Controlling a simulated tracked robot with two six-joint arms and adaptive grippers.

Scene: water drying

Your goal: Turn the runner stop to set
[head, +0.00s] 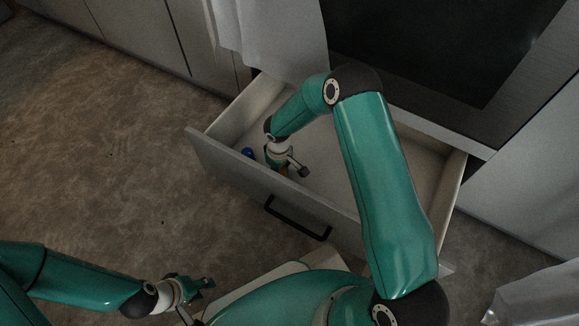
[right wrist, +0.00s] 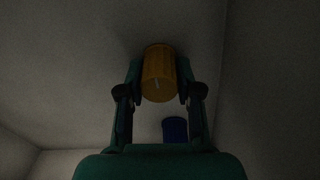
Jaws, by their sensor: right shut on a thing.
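An orange ribbed knob (right wrist: 159,72), which I take to be the runner stop, shows in the right wrist view with a short pale mark on its end face. My right gripper (right wrist: 159,80) is shut on it, one finger on each side. In the head view my right gripper (head: 288,168) reaches down into the open drawer (head: 335,150) and hides most of the knob. My left gripper (head: 203,296) is open and empty at the lower left of the head view, outside the drawer. I cannot read any set marking.
A blue knob (right wrist: 175,129) stands near the orange one; it also shows in the head view (head: 248,153) by the drawer's front panel. The drawer front has a black handle (head: 297,218). A pale cloth (head: 275,40) hangs above the drawer. Floor at left is clear.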

